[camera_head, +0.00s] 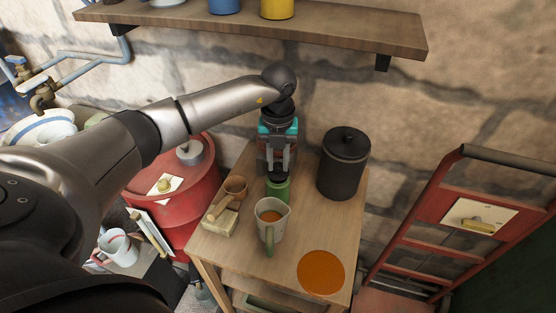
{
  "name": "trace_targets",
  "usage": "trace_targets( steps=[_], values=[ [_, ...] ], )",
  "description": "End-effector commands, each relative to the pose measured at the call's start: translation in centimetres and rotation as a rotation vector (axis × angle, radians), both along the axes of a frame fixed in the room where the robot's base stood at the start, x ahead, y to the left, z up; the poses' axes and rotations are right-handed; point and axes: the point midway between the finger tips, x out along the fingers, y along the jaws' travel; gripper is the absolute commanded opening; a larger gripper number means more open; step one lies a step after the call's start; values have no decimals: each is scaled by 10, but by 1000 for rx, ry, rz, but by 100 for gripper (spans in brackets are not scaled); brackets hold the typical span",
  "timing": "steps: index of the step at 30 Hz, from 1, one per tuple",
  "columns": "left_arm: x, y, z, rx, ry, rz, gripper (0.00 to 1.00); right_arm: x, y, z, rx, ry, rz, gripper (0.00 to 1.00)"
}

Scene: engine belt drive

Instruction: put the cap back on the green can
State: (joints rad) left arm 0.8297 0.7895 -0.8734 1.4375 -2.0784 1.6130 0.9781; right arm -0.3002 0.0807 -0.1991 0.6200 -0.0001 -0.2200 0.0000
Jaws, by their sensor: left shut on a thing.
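The green can (277,191) stands upright on the small wooden table, behind a cup. A dark cap (277,180) is at the top of the can. My left gripper (278,172) points down directly above the can, its fingers shut on the cap. The cap looks in line with the can's top; I cannot tell whether it is seated or just above it. My right gripper is not in view.
A cup of orange liquid (270,232) stands just in front of the can. A black lidded canister (343,165) is to the right. A wooden scoop (229,197) lies on a block at left. An orange disc (321,272) is front right. A shelf (260,25) hangs above.

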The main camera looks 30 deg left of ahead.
Motion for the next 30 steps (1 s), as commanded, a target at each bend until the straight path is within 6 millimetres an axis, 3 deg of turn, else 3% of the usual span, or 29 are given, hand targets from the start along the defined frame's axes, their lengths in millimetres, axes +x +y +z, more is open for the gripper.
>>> trace_targets(
  steps=[30],
  values=[
    [0, 0, -6, 0, 0, 0, 0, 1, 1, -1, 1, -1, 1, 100]
  ],
)
